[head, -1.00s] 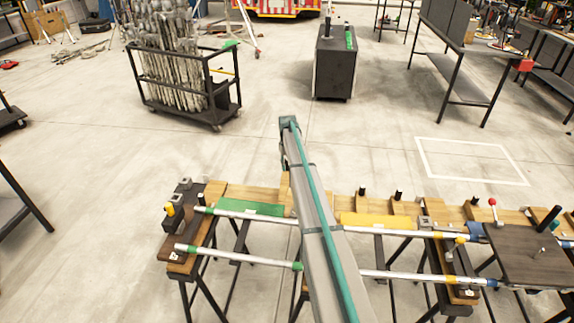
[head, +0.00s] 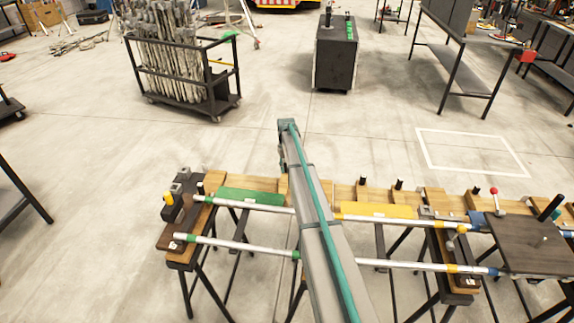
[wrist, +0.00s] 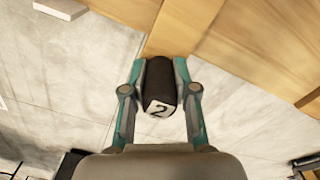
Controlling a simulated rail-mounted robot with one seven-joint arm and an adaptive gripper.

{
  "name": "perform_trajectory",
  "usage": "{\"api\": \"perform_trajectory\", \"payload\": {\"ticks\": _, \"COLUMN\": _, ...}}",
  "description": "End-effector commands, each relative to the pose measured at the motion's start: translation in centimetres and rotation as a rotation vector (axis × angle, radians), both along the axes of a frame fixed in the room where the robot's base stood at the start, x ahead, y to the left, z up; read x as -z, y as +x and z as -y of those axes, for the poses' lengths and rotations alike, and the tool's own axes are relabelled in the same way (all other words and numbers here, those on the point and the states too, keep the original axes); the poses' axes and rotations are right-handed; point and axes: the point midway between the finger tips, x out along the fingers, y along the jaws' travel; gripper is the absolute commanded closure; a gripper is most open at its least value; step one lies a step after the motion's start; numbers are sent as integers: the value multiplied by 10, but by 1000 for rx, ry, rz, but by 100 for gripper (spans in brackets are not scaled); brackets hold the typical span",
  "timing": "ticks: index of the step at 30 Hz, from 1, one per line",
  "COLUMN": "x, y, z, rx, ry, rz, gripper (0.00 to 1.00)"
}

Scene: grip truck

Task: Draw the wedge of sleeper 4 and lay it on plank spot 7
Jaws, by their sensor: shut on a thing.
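My gripper (wrist: 160,95) is shut on a dark, rounded block (wrist: 160,80) with a pale label reading 2, in the wrist view. The block sits between both fingers, beside the edge of a light wooden surface (wrist: 240,50); whether it touches the wood I cannot tell. In the head view my arm hides the gripper and the block. A long wooden plank (head: 340,190) runs across the trestles, with dark upright pegs (head: 362,183), (head: 399,185) along it. No sleeper 4 or spot 7 number is legible.
Green (head: 250,197) and yellow (head: 377,211) panels lie on the bench, with pale tubes (head: 410,265) in front. A dark board (head: 530,240) lies at the right. A rod cart (head: 215,85) and a dark cabinet (head: 336,50) stand behind. The floor between is clear.

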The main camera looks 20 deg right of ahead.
Motion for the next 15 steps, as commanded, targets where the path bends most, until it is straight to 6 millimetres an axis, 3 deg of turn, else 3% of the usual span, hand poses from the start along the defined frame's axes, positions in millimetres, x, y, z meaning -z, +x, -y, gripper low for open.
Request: {"api": "perform_trajectory", "payload": {"ticks": 15, "x": 5, "y": -30, "z": -19, "rx": 0, "ry": 0, "rz": 0, "gripper": 97}}
